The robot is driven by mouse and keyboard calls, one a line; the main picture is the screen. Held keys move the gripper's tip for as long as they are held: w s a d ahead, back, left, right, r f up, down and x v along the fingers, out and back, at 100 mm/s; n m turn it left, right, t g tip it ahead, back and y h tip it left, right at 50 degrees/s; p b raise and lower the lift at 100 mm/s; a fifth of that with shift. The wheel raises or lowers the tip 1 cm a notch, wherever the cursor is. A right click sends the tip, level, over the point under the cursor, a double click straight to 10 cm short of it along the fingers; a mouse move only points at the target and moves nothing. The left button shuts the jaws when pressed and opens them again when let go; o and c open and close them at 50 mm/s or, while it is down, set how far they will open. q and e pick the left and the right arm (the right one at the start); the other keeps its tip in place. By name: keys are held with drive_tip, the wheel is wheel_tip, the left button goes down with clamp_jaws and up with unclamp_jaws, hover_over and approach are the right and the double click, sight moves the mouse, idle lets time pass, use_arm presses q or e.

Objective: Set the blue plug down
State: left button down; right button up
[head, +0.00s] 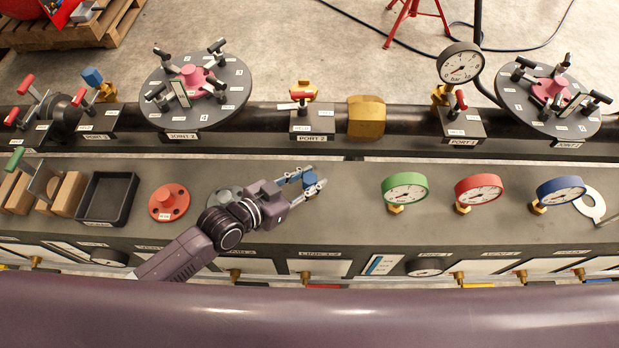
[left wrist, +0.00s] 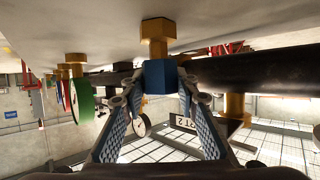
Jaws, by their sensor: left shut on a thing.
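The blue plug (left wrist: 157,77) sits between the fingertips of my left gripper (left wrist: 158,95) in the left wrist view. Its brass end (left wrist: 158,32) points toward the grey bench top, which shows upside down there. In the head view my left gripper (head: 309,183) is over the middle of the bench (head: 340,215), shut on the plug, and a bit of blue (head: 309,178) shows between the fingers. I cannot tell whether the brass end touches the bench. My right gripper is not in view.
Green (head: 405,188), red (head: 479,190) and blue (head: 560,191) gauges stand right of my gripper. A red flanged disc (head: 169,202) and a black tray (head: 107,198) lie to its left. Behind runs a dark pipe with the port 2 valve (head: 302,97) and a brass block (head: 366,117).

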use_arm(q)
drive_tip(key=c, duration=1.5)
unclamp_jaws()
drive_tip(key=shift+f, duration=0.1)
drive_tip(key=shift+s+a+r, duration=0.1)
drive_tip(key=shift+a+r, duration=0.05)
drive_tip(key=shift+r, duration=0.05)
drive_tip(key=v, duration=1.1)
drive_tip(key=shift+s+a+r, duration=0.2)
drive_tip(key=shift+s+r, duration=0.05)
